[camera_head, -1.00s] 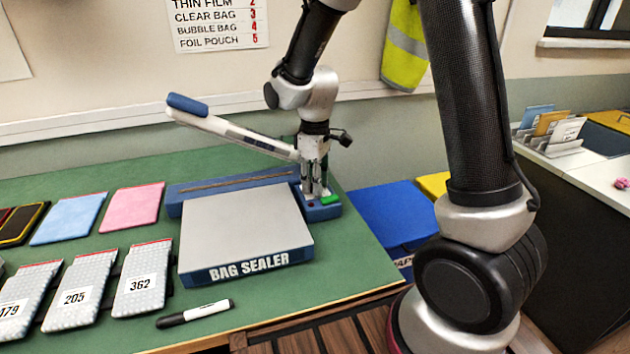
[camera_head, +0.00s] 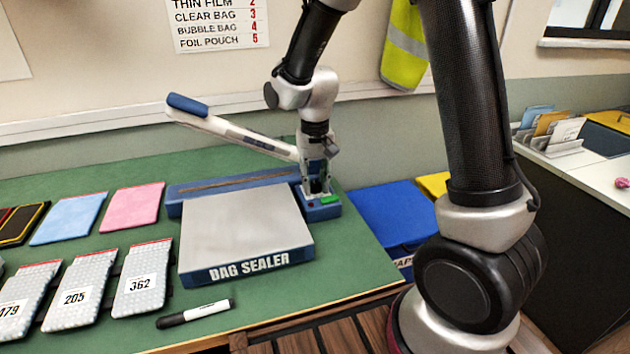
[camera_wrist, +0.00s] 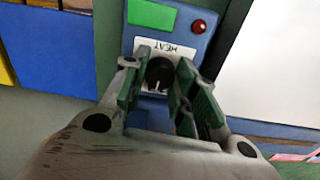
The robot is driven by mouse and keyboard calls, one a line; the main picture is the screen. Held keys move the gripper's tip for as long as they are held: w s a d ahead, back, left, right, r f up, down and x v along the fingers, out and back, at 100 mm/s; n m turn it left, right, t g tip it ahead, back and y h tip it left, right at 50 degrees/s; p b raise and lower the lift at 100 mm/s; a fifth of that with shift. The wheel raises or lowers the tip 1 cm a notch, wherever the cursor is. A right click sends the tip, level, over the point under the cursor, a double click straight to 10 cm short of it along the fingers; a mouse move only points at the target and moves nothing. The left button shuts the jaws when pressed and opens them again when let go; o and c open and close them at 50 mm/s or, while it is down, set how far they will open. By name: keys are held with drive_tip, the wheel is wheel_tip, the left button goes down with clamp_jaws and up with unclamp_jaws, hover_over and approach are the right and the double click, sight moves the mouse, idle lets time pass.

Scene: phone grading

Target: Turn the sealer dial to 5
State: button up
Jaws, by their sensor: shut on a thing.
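The bag sealer (camera_head: 245,232) stands on the green table, its lever arm (camera_head: 235,133) raised toward the left. In the wrist view its blue control box carries a HEAT label (camera_wrist: 165,50), a green panel (camera_wrist: 152,14), a red light (camera_wrist: 198,26) and a black dial (camera_wrist: 158,72) with a pale pointer mark. My gripper (camera_wrist: 158,88) is shut on the dial, with a finger on each side of it. In the head view my gripper (camera_head: 318,185) points down at the sealer's right rear corner. The dial's numbers are hidden, so I cannot read its setting.
A wall chart (camera_head: 218,25) lists bag types with numbers, foil pouch at 5. Pouches (camera_head: 135,207), labelled bubble bags (camera_head: 140,280) and a marker (camera_head: 195,314) lie left and front. A blue bin (camera_head: 385,215) stands right of the table.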

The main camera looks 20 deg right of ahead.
sight(315, 184)
drive_tip(key=m, duration=0.8)
drive_tip(key=shift+m, duration=0.3)
idle(0.3)
drive_tip(key=o, duration=0.8)
drive_tip(key=shift+c, duration=0.2)
drive_tip(key=shift+r, duration=0.15)
wheel_tip(315, 184, up, 12)
